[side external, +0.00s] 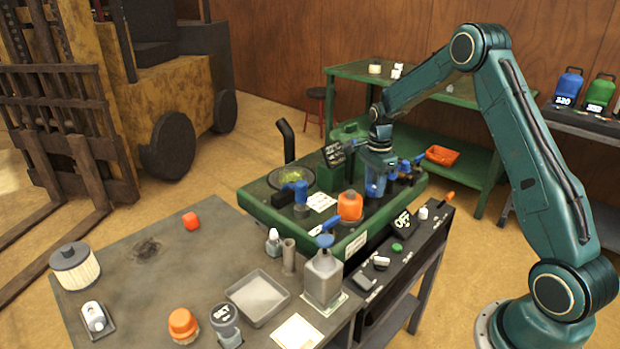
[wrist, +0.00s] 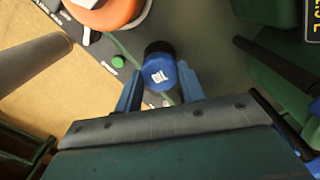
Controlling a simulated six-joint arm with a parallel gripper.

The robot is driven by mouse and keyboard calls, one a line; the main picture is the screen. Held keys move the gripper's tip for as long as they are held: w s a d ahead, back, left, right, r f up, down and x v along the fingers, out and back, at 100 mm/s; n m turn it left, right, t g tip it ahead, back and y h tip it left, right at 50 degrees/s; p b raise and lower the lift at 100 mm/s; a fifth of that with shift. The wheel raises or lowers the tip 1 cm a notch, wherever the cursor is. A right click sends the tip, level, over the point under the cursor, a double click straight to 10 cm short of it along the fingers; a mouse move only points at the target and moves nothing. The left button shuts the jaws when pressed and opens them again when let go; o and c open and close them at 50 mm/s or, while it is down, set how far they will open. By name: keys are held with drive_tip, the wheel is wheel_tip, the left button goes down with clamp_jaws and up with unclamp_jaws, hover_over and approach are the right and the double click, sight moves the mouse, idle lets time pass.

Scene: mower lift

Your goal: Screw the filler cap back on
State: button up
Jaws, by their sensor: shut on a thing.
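My gripper (side external: 377,182) is over the right part of the green mower deck (side external: 348,240), pointing down. In the wrist view, the two blue fingers of my gripper (wrist: 159,88) are shut on a blue cap-like piece (wrist: 163,74) with a white mark and a dark end. I take this to be the filler cap. In the side view the fingers hide most of it, and I cannot tell whether it touches a filler neck. An orange cap (side external: 350,206) stands on the deck left of my gripper; an orange round part (wrist: 108,14) shows in the wrist view.
A blue-topped part (side external: 301,192) and a black upright pipe (side external: 286,140) stand on the deck's left side. The grey bench (side external: 150,290) in front holds a tray (side external: 257,298), a pump bottle (side external: 323,275), and an orange-lidded jar (side external: 183,325). A dark control panel (side external: 402,222) lies to the right.

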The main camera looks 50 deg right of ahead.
sight(374, 187)
drive_tip(key=shift+m, duration=3.1)
drive_tip(key=shift+c, duration=1)
drive_tip(key=o, duration=1.4)
drive_tip(key=shift+r, duration=4)
